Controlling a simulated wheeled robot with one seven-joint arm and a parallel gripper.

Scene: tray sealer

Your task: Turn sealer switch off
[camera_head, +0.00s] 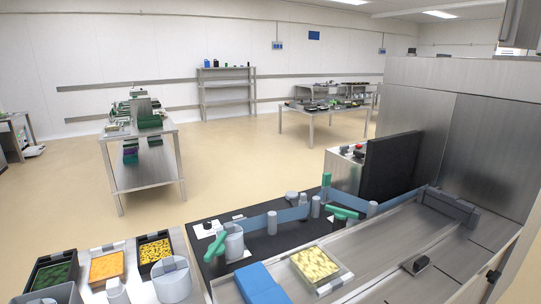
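The tray sealer (415,105) is a large brushed-steel machine on the right, partly cut off by the picture's edge. A steel box (343,171) in front of a black panel carries small red and dark controls (352,151) on top. A black knob (494,275) sits on the steel front at the lower right. The controls are too small to tell which is the sealer switch or how it is set. My gripper is not in view.
A steel bed with a filled tray (318,264) and a blue block (260,284) runs along the front. Food bins (154,250) stand lower left. Open floor (235,160) lies beyond, between steel tables.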

